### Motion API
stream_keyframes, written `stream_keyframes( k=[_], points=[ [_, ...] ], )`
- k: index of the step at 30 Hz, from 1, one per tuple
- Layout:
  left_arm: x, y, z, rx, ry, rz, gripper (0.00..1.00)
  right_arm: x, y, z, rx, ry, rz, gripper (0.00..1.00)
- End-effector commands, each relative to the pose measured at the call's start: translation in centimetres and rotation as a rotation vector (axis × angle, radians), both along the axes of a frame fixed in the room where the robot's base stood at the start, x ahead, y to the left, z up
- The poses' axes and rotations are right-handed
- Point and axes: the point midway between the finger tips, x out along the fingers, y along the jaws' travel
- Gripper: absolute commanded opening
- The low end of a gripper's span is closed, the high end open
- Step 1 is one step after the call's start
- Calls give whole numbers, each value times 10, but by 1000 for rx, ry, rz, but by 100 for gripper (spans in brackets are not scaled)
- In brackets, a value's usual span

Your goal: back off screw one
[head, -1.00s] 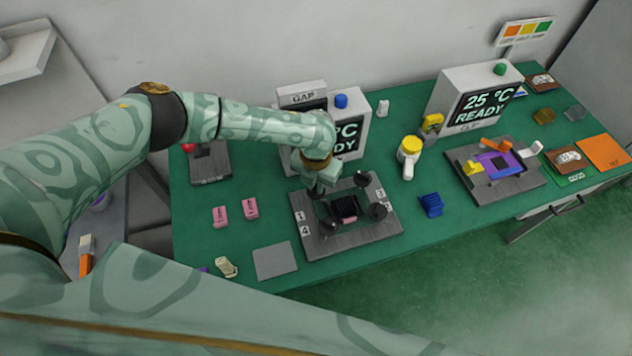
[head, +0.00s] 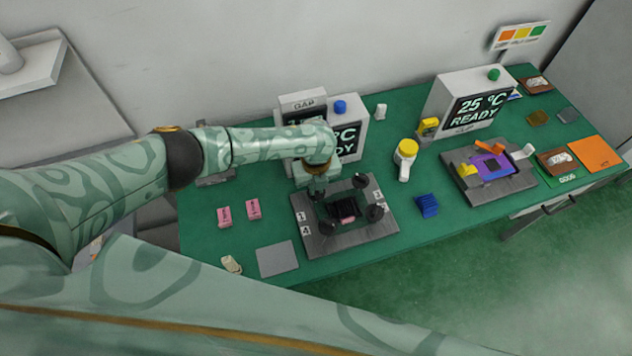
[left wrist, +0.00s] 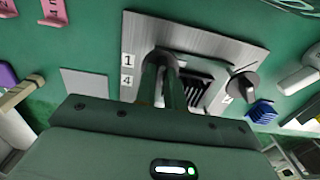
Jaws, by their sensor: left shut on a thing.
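The grey metal fixture plate (head: 345,244) lies on the green bench with black knob screws at its corners. Labels 1 and 4 are on its left side. A dark finned block (head: 343,208) sits in its middle. My left gripper (head: 316,193) points down at the back-left corner by label 1. In the left wrist view my left gripper (left wrist: 165,82) is shut on screw one (left wrist: 160,56), a dark round knob mostly hidden by the fingers. Two other knobs (head: 360,181) (head: 375,213) stand on the right side. My right gripper is not in view.
Pink blocks (head: 224,216) and a flat grey square (head: 277,258) lie left. A blue finned block (head: 427,205) and a yellow-capped bottle (head: 404,165) stand right.

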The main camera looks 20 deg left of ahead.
Motion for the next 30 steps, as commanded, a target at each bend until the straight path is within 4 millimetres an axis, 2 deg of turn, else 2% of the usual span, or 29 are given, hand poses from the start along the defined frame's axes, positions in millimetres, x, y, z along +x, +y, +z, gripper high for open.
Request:
stream_keyframes(
  k=[12, 30],
  points=[
    [-1, 0, 2, 1, 2, 396, 0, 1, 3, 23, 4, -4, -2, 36],
    [-1, 0, 1, 2, 2, 965, 0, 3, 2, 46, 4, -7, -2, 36]
  ],
)
